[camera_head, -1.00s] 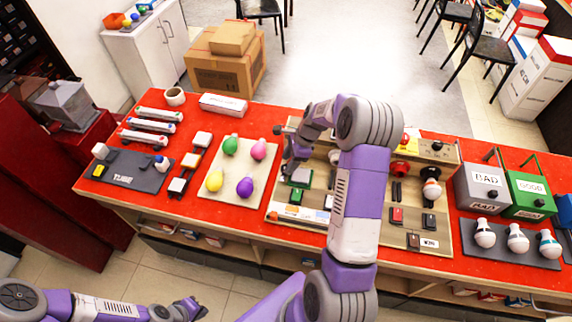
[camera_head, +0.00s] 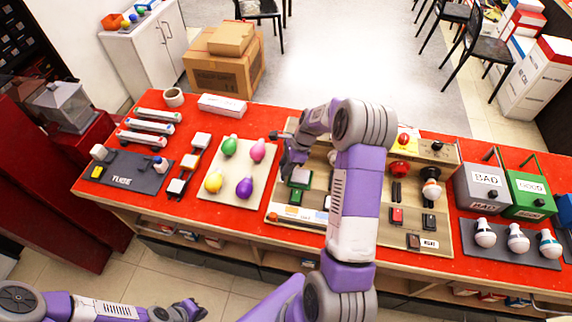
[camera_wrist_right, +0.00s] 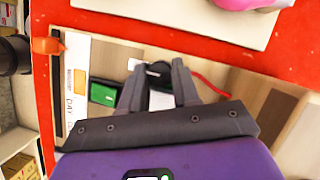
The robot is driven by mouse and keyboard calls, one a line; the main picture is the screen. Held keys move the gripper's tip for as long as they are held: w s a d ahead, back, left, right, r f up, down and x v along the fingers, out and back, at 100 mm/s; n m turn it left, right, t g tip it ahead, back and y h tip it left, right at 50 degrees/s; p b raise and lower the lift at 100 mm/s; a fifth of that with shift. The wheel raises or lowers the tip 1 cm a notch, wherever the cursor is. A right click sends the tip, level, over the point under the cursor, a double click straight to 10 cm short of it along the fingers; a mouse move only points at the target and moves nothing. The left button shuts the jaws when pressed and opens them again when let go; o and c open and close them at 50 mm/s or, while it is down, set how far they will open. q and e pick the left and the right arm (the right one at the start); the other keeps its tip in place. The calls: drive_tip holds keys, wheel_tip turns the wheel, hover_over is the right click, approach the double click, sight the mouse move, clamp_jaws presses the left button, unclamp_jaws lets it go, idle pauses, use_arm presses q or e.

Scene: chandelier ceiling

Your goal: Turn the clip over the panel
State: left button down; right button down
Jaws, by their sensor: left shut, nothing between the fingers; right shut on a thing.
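The panel (camera_head: 375,238) is a beige board on the red table with switches, lamps and small blocks on it. My right gripper (camera_head: 289,172) is over the left part of the panel, its arm coming across from the front. In the right wrist view the right gripper (camera_wrist_right: 155,72) is shut on a small white piece (camera_wrist_right: 148,68), which seems to be the clip. The fingers hide part of it. A green block (camera_wrist_right: 103,93) lies beside the fingers. My left gripper (camera_head: 190,311) is shut and empty, low in front of the table.
A pale board (camera_head: 233,185) with coloured bulbs lies left of the panel. A grey BAD box (camera_head: 482,187) and a green GOOD box (camera_head: 530,195) stand right of it. My right arm covers the panel's middle.

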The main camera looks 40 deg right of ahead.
drive_tip(key=shift+n, duration=0.3)
drive_tip(key=n, duration=0.1)
drive_tip(key=n+g+p, duration=0.1)
drive_tip(key=n, duration=0.1)
drive_tip(key=shift+w+g+y, duration=0.15)
drive_tip(key=shift+g+y, duration=0.15)
drive_tip(key=n, duration=0.2)
drive_tip(key=n+g+p, duration=0.1)
drive_tip(key=n, duration=0.2)
drive_tip(key=shift+w+g, duration=0.1)
drive_tip(key=shift+g, duration=0.2)
drive_tip(key=n, duration=0.2)
drive_tip(key=n+g, duration=0.1)
drive_tip(key=n, duration=0.1)
drive_tip(key=shift+w+g+h, duration=0.1)
drive_tip(key=shift+g+h, duration=0.2)
drive_tip(key=shift+h, duration=0.1)
drive_tip(key=n+g+h, duration=0.1)
drive_tip(key=n, duration=0.4)
drive_tip(key=shift+w+a, duration=0.1)
drive_tip(key=shift+n+h, duration=0.3)
drive_tip(key=c, duration=0.8)
unclamp_jaws()
drive_tip(key=shift+c, duration=0.2)
drive_tip(key=shift+r, duration=0.1)
